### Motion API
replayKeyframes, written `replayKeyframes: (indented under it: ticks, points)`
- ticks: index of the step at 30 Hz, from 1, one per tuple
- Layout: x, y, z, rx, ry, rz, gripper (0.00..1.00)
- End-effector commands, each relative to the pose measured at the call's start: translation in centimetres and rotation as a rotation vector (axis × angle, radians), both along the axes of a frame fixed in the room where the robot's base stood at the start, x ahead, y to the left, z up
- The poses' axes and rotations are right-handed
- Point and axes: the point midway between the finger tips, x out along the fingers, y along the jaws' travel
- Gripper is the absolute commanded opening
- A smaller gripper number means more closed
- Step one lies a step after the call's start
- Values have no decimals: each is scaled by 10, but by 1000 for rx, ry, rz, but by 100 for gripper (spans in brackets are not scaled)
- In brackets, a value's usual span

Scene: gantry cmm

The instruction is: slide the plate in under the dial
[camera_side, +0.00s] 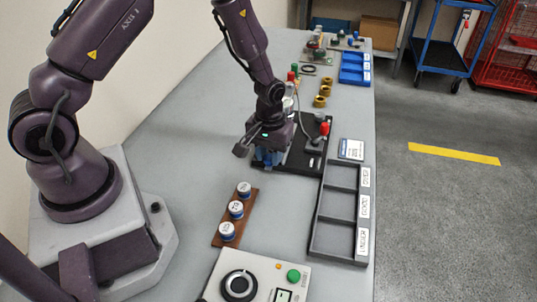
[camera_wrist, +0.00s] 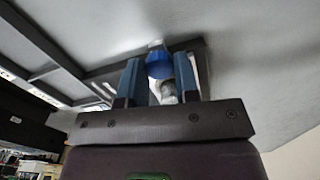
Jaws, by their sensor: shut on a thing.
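My gripper (camera_side: 268,159) is low over the near left part of a black base (camera_side: 300,163), with its blue fingers pointing down. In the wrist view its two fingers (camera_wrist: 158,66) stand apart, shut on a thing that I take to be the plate. The plate's outline is not clear in either view. A rounded blue piece (camera_wrist: 160,66) with a pale top shows between the fingers, with a blurred silvery part below it. I cannot tell whether these belong to the plate or to the gauge. The dial's face cannot be made out; my arm covers part of the base.
A dark tray (camera_side: 314,232) with three empty labelled compartments lies to the right. A wooden rack (camera_side: 219,241) holds three white-topped round pieces. A control box (camera_side: 215,290) stands in front. A red-topped item (camera_side: 324,128) and brass rings (camera_side: 321,101) lie beyond my gripper.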

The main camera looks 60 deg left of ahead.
Motion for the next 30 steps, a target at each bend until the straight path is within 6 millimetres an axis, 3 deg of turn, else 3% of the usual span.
replayKeyframes:
  ticks: [6, 16, 17, 20, 30]
  points:
    - [25, 25, 0, 1, -4, 3, 6]
    - [28, 28, 0, 1, -4, 0, 6]
    - [28, 28, 0, 1, -4, 0, 34]
    - [28, 28, 0, 1, -4, 0, 55]
    - [28, 28, 4, 1, -4, 0, 55]
